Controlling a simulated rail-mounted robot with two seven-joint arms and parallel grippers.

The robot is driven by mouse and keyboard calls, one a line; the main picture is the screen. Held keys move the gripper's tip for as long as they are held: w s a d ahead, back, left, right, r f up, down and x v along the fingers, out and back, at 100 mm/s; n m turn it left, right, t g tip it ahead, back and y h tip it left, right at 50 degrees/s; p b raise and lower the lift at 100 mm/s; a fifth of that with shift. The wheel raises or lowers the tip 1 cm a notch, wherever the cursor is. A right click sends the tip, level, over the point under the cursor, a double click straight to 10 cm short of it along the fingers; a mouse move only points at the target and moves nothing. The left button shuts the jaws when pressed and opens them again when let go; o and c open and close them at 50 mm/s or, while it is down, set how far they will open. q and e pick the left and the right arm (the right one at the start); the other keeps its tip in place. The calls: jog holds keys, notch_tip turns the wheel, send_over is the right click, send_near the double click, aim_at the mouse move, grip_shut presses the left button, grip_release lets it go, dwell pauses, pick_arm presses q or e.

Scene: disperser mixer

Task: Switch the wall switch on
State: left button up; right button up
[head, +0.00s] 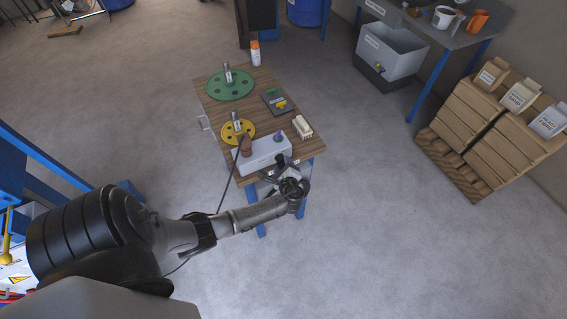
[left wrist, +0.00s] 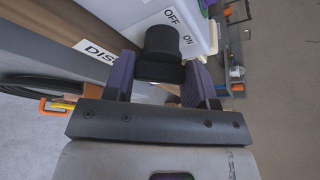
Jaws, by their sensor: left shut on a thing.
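The switch is a black round knob (left wrist: 162,45) on a white box, seen in the left wrist view. The words OFF and ON are printed beside it. Which word the knob points to cannot be told. In the head view the white box (head: 250,158) sits at the near end of the wooden table (head: 222,118), and the knob is hidden behind my gripper. My left gripper (head: 279,172) is at the near face of the box. Its purple fingers (left wrist: 162,75) are on both sides of the knob, shut on it. My right gripper is not in view.
The table holds a yellow disc (head: 232,128), a green disc (head: 222,90), a grey tray (head: 275,104) and a spray can (head: 255,55). A dark cable (head: 230,182) hangs beside the box. Cardboard boxes (head: 482,122) stand at the right.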

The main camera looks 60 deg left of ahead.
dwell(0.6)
pick_arm(q)
jog(key=o, duration=0.9)
jog(key=shift+o, duration=0.2)
jog(key=v, duration=1.3)
jog(key=shift+d+r+p, duration=0.2)
jog(key=shift+d+p, duration=0.1)
jog(key=shift+d, duration=0.05)
jog(key=shift+s, duration=0.1)
